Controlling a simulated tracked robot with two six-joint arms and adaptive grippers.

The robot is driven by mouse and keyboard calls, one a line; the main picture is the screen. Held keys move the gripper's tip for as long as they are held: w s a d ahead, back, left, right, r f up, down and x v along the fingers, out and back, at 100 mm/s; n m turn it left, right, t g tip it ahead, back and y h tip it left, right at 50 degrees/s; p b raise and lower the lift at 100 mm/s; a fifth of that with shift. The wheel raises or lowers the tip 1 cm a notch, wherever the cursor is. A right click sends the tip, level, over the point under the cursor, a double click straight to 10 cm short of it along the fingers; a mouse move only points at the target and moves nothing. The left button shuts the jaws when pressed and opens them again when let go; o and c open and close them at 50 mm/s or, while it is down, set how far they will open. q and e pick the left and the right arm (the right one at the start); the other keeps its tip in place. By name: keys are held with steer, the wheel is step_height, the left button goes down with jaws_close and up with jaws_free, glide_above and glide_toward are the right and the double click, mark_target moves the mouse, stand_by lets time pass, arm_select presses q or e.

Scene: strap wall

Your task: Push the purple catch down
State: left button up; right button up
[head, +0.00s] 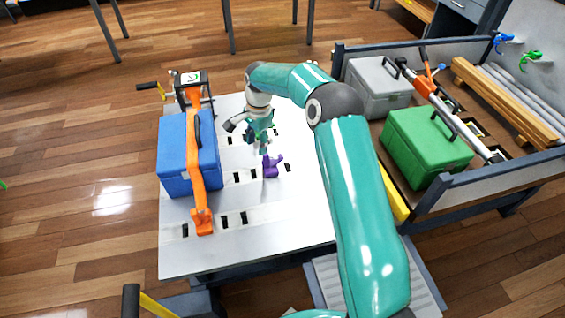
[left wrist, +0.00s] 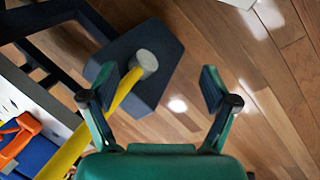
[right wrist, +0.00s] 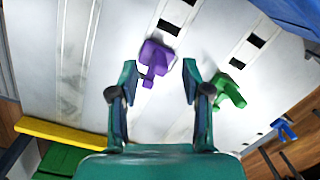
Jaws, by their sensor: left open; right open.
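The purple catch (head: 271,167) stands on the white slotted panel (head: 290,220), right of the blue box. My right gripper (head: 262,146) is just behind it in the head view, pointing down at the panel. In the right wrist view the purple catch (right wrist: 155,56) shows ahead of and between the fingertips of the open right gripper (right wrist: 160,76). I cannot tell whether they touch. My left gripper (left wrist: 156,82) is open and empty above the floor; it is not visible in the head view.
A blue box (head: 173,150) sits under an orange strap (head: 196,160) on the panel. A green catch (right wrist: 229,91) is beside my right gripper. A cart at right holds a green case (head: 425,145) and grey case (head: 378,85).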

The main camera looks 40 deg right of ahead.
mark_target(282, 155)
steer(key=s+d+r+m+h+b, duration=0.1)
steer(key=s+d+r+m+b, duration=0.15)
steer(key=d+r+m, duration=0.45)
arm_select(q)
step_height(282, 155, down, 7)
steer(key=b, duration=0.3)
steer(key=shift+b, duration=0.3)
arm_select(e)
steer(key=shift+n+g, duration=0.3)
steer(key=shift+n, duration=0.3)
steer(key=f, duration=1.5)
steer(key=shift+s+d+f, duration=0.1)
steer(key=shift+d+f, duration=0.3)
arm_select(q)
steer(key=shift+f, duration=0.1)
arm_select(e)
steer(key=shift+c, duration=0.2)
